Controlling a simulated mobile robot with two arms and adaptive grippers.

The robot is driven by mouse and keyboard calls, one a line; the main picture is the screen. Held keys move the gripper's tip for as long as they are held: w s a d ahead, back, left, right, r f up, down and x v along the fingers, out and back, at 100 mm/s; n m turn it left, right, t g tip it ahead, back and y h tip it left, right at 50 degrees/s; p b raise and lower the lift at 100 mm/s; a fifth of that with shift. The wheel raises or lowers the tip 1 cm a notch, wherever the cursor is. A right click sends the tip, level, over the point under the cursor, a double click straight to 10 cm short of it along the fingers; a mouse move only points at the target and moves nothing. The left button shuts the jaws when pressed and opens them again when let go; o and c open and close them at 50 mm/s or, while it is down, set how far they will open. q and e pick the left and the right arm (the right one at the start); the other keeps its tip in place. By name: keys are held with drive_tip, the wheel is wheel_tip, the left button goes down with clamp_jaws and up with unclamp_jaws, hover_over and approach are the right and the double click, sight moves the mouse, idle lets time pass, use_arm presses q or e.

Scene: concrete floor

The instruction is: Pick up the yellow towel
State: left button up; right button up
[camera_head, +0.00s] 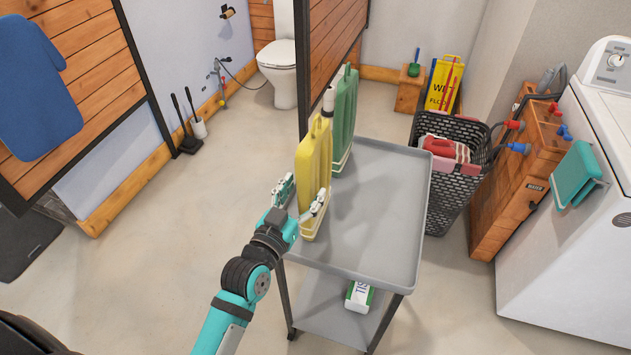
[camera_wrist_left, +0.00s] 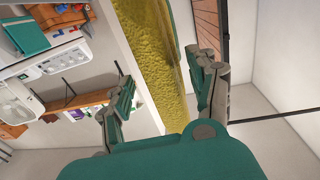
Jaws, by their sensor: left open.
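The yellow towel (camera_head: 313,165) hangs upright in a folded slab on the left edge of a grey cart (camera_head: 385,215). My left gripper (camera_head: 301,194) is at its near lower part, with one finger on each side of it. In the left wrist view the yellow towel (camera_wrist_left: 152,50) runs between the two spread fingers of the left gripper (camera_wrist_left: 163,88). The fingers look open, and I cannot tell whether either touches the cloth. My right gripper is in neither view.
A green towel (camera_head: 344,118) stands just behind the yellow one. A wooden partition (camera_head: 328,50) rises behind them. A black basket (camera_head: 445,190) and a white washer (camera_head: 570,265) are to the right. A box (camera_head: 358,297) is on the cart's lower shelf. The cart's top is otherwise clear.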

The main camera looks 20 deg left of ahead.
use_arm(q)
drive_tip(key=w, duration=0.5)
drive_tip(key=w+p, duration=0.1)
drive_tip(key=w, duration=0.1)
drive_tip(key=shift+w+d+f, duration=0.2)
drive_tip(key=shift+d, duration=0.05)
drive_tip(key=shift+s, duration=0.1)
drive_tip(key=shift+c, duration=0.2)
clamp_jaws()
